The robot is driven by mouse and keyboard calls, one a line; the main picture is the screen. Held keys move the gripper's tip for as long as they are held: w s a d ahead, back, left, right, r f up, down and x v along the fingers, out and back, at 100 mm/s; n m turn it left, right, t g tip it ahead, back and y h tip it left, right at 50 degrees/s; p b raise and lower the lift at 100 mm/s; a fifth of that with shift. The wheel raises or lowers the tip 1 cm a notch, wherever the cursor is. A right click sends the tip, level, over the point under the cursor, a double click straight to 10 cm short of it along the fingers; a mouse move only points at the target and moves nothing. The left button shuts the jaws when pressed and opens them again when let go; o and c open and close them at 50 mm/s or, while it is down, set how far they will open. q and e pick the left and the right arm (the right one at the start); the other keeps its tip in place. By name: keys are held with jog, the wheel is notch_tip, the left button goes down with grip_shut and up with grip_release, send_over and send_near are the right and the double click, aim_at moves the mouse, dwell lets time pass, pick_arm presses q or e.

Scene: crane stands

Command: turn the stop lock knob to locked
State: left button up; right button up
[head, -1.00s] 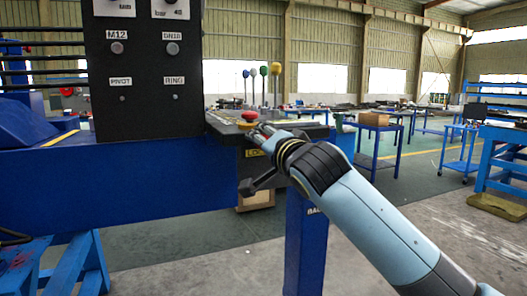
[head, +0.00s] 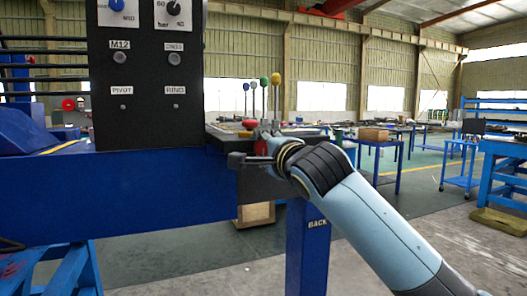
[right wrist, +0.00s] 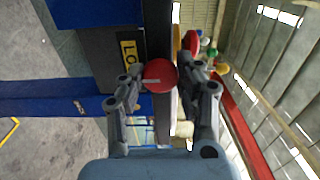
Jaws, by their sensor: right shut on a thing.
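The red round stop lock knob (right wrist: 161,76) sits between the two dark fingers of my right gripper (right wrist: 166,84) in the right wrist view. A short pale mark on it lies roughly level in that picture. A yellow label (right wrist: 129,58), partly covered, shows "LO" beside the knob. In the head view my right gripper (head: 262,152) is at the front edge of the dark console (head: 222,134), shut on the knob, which is mostly hidden there. My left gripper is not in view.
Several levers with coloured ball tops (head: 264,83) rise from the console behind the gripper. A black panel (head: 148,100) with dials stands to the left. A blue beam (head: 130,195) and a blue post (head: 307,245) are below.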

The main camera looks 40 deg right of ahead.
dwell(0.4)
jog(key=o, duration=1.2)
jog(key=v, duration=1.2)
